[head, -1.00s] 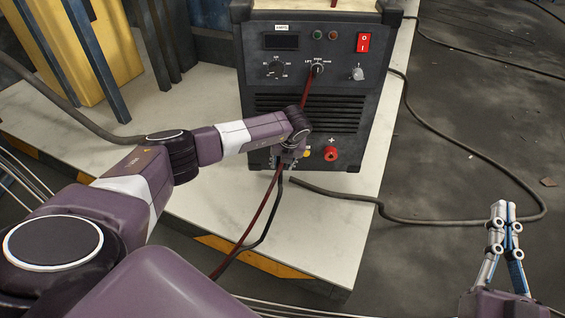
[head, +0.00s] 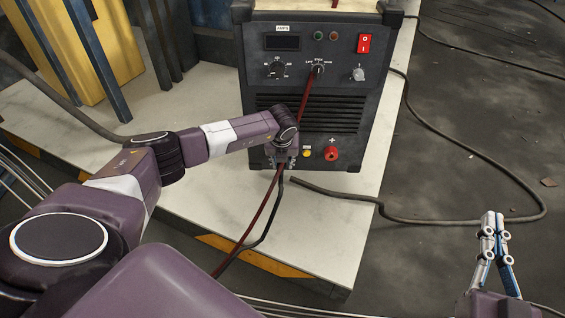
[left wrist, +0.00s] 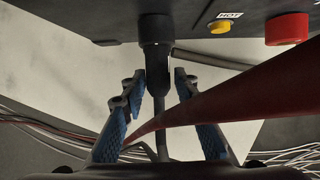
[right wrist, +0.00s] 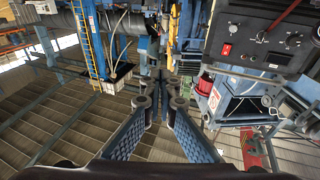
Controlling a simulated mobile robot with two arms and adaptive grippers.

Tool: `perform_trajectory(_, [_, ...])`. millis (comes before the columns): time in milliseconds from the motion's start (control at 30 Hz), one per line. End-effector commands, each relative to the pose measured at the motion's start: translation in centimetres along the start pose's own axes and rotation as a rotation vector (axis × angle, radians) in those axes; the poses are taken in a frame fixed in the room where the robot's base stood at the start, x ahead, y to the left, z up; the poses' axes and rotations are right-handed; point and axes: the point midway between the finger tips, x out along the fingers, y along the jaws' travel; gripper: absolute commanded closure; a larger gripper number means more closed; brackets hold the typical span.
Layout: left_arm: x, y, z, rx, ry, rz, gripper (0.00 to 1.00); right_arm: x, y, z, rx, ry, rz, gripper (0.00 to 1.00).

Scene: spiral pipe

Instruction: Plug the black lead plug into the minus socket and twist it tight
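The black lead plug (left wrist: 157,62) stands against the front of the welding machine in the left wrist view, its top end at a dark round socket collar (left wrist: 155,28). I cannot tell how deep it sits. My left gripper (left wrist: 159,80) has one finger on each side of the plug, with visible gaps, so it is open around it. In the head view my left wrist (head: 284,138) covers the plug and the minus socket. The black lead (head: 270,218) hangs below. My right gripper (head: 494,217) is shut and empty at the lower right.
The welding machine (head: 308,85) stands on a pale table (head: 340,225). Its red plus socket (head: 331,153) and yellow button (head: 307,153) are right of my left wrist. A red cable (left wrist: 250,92) crosses close to the left gripper. A dark cable (head: 440,221) lies on the floor.

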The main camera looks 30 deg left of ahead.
Motion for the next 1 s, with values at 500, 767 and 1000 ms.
perform_trajectory(500, [0.1, -0.6, 0.0, 0.034, -0.001, 0.078, 1.00, 0.0, -0.1, -0.8, 0.001, 0.038, -0.002, 1.00])
perform_trajectory(767, [0.0, -0.3, 0.0, 0.039, -0.001, 0.102, 0.56, 0.1, -0.1, -1.1, 0.001, 0.049, -0.003, 1.00])
perform_trajectory(1000, [0.1, -0.2, 0.0, 0.039, 0.000, 0.103, 0.56, 0.0, -0.1, -1.1, 0.001, 0.049, -0.003, 1.00])
